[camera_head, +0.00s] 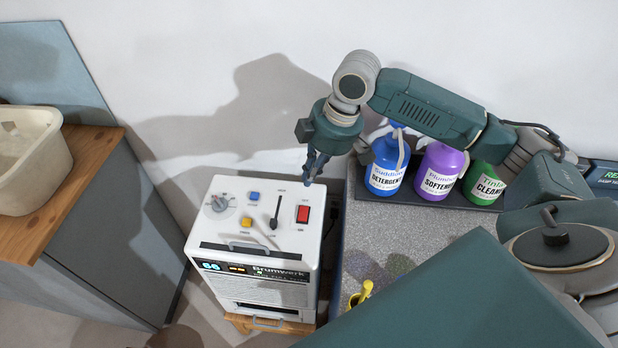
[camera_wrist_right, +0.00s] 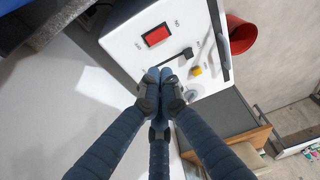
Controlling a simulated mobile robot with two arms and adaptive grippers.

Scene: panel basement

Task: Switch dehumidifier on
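The dehumidifier (camera_head: 262,262) is a white box with a Brumwerk label, a lit blue display and amber lights on its front. Its top panel carries a grey dial (camera_head: 220,204), a blue button (camera_head: 254,196), a yellow button (camera_head: 246,223), a black slider lever (camera_head: 275,216) and a red rocker switch (camera_head: 303,214). In the right wrist view the red switch (camera_wrist_right: 157,35) lies beyond the fingertips. My right gripper (camera_head: 311,178) hovers over the panel's back right edge, its fingertips (camera_wrist_right: 160,75) together and empty. My left gripper is out of view.
Detergent (camera_head: 384,178), softener (camera_head: 433,184) and cleaner (camera_head: 482,182) bottles stand on a dark tray on the speckled counter (camera_head: 385,235), right of the dehumidifier. A beige basket (camera_head: 40,165) sits on a wooden-topped cabinet at left. A red bucket (camera_wrist_right: 242,33) shows in the wrist view.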

